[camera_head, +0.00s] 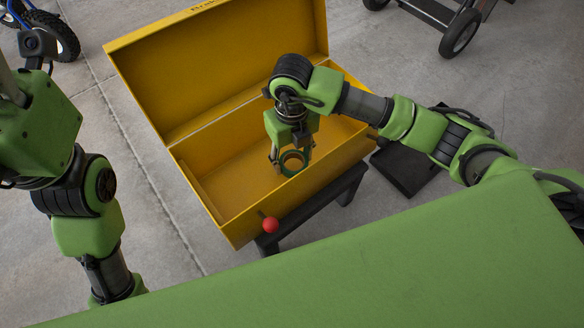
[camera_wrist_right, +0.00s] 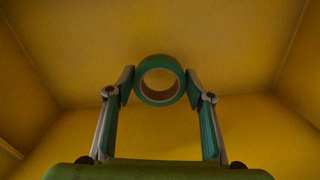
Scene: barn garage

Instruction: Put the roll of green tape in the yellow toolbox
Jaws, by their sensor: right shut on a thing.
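The yellow toolbox (camera_head: 212,183) stands with its lid open and tilted back. My right gripper (camera_head: 290,158) points down into the box's open compartment. It is shut on the roll of green tape (camera_head: 293,162), which sits between its fingertips with its hole showing. In the right wrist view the tape roll (camera_wrist_right: 159,80) is pinched at its two sides by the fingers, with yellow walls around it. I cannot tell whether the roll touches the box floor. My left arm is at the left edge of the head view, and its gripper is not in view.
The toolbox rests on a dark stand (camera_head: 312,208). A red ball-shaped knob (camera_head: 270,225) is at the box's front edge. A wheeled frame (camera_head: 460,32) is at the upper right and a blue wheeled thing (camera_head: 48,35) at the upper left. Bare concrete floor surrounds the box.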

